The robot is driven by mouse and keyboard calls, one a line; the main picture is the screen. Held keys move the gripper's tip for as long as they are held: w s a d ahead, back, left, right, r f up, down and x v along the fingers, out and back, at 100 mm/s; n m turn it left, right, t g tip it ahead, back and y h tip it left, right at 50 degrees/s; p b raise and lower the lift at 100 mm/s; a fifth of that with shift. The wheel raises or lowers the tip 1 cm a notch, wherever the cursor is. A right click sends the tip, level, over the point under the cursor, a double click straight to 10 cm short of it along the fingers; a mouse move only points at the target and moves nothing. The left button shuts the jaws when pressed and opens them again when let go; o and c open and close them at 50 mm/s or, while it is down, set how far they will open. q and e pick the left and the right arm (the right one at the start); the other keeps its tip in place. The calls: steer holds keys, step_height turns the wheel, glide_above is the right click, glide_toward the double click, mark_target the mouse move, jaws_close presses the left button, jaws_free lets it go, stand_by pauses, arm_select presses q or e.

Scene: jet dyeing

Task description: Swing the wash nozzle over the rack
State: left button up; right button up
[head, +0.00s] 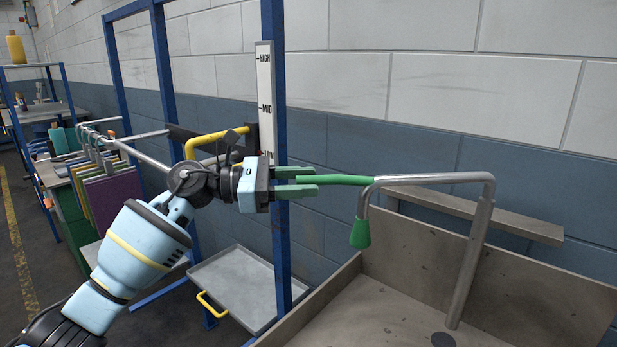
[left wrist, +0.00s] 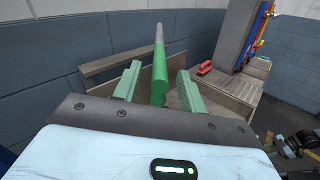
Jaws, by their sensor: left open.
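The wash nozzle is a bent metal pipe (head: 440,178) standing in a sink-like basin (head: 335,302). It has a green handle (head: 345,180) pointing left and a green tip (head: 360,234) hanging down. My left gripper (head: 316,185) is open at the handle's free end. In the left wrist view the green handle (left wrist: 160,80) lies between the two apart fingers (left wrist: 158,72), with a gap on each side. Coloured panels (head: 112,197) hang from metal rails on the left, by a blue frame (head: 165,80); I cannot tell which part is the rack.
A grey tray (head: 240,285) with a yellow handle sits low, left of the basin. A blue post bears a HIGH/MID scale (head: 265,90) just behind my gripper. A ledge (head: 480,215) runs along the wall. A red object (left wrist: 205,68) shows in the left wrist view.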

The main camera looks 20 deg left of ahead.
arm_select(q)
steer(key=shift+x, duration=0.75)
steer(key=shift+c, duration=0.3)
jaws_close()
